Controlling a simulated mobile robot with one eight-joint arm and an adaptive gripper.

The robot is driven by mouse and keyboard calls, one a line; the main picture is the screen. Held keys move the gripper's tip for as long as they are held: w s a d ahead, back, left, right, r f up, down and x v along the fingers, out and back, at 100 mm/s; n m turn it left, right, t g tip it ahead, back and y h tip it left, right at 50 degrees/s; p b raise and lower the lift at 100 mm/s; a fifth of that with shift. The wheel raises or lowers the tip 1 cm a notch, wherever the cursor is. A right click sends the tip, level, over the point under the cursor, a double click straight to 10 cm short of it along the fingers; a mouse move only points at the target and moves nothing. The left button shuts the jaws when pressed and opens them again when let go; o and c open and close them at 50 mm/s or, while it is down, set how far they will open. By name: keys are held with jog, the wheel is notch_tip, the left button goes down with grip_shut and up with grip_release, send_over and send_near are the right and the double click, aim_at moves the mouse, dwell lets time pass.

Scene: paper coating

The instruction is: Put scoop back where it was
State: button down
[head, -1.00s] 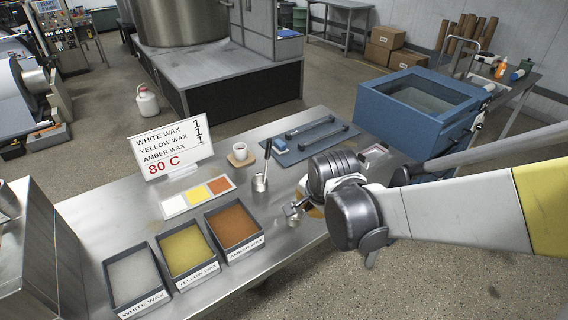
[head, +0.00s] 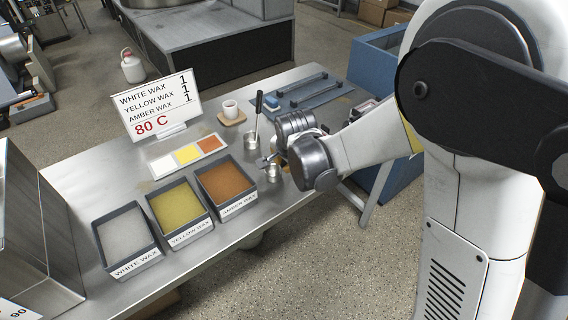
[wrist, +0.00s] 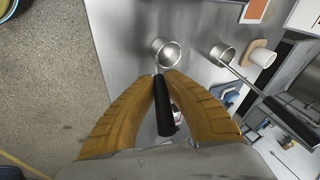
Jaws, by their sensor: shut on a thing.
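The scoop is a small metal cup (wrist: 167,54) with a black handle. My gripper (wrist: 162,84) is shut on the handle, its two brown fingers meeting around it. In the head view the scoop's cup (head: 272,173) shows just below my gripper (head: 268,161), right of the amber wax tray. I cannot tell whether the cup touches the table. A second metal cup with a long black-handled tool (head: 259,105) stands just behind; it also shows in the wrist view (wrist: 222,54).
Trays of white wax (head: 125,270), yellow wax (head: 178,241) and amber wax (head: 226,208) line the table's front. Behind are a color card (head: 188,153), a sign (head: 157,108), a mug (head: 231,109) on a coaster, and a blue mat (head: 335,92) with bars.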

jog(key=c, duration=1.6)
grip_release()
jog(key=a+p+v, duration=0.1)
jog(key=p+v, duration=0.3)
jog(key=v, duration=0.8)
jog(key=s+d+r+n, duration=0.4)
jog(key=s+d, duration=0.4)
jog(key=s+d+r+n+t, duration=0.1)
jog(key=s+d+r+n, duration=0.3)
jog(key=s+d, duration=0.4)
jog(key=shift+s+n+t+h, duration=0.3)
jog(key=shift+s+n+h, duration=0.15)
jog(key=shift+s, duration=0.35)
